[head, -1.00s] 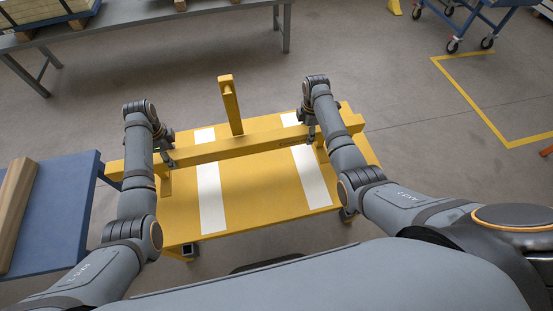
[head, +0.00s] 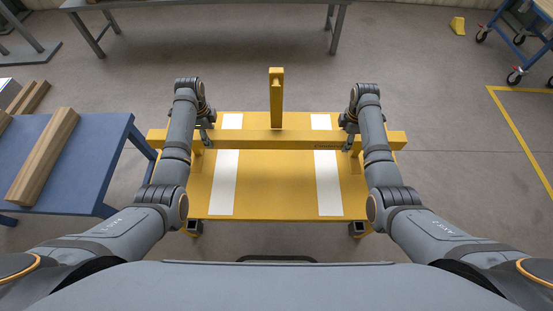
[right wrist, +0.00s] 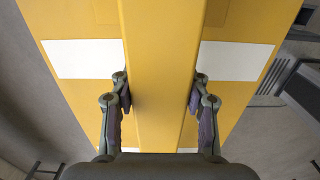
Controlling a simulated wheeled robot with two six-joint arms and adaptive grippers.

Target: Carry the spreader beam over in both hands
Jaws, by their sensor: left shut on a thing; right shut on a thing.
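The yellow spreader beam (head: 277,137) lies crosswise in front of me, level in the head view, with an upright yellow post (head: 276,95) at its middle. My left gripper (head: 206,138) is shut on the beam left of the post. My right gripper (head: 349,140) is shut on it right of the post. In the right wrist view, the right gripper's fingers (right wrist: 160,95) press on both sides of the beam (right wrist: 161,45). The beam is above a yellow table (head: 270,190) with two white stripes; I cannot tell whether it touches its supports.
A blue bench (head: 85,178) with wooden bars (head: 42,155) stands close on the left. A grey table (head: 215,10) is at the back. A blue wheeled cart (head: 525,40) and a yellow floor line (head: 522,140) are at the right. The floor between is clear.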

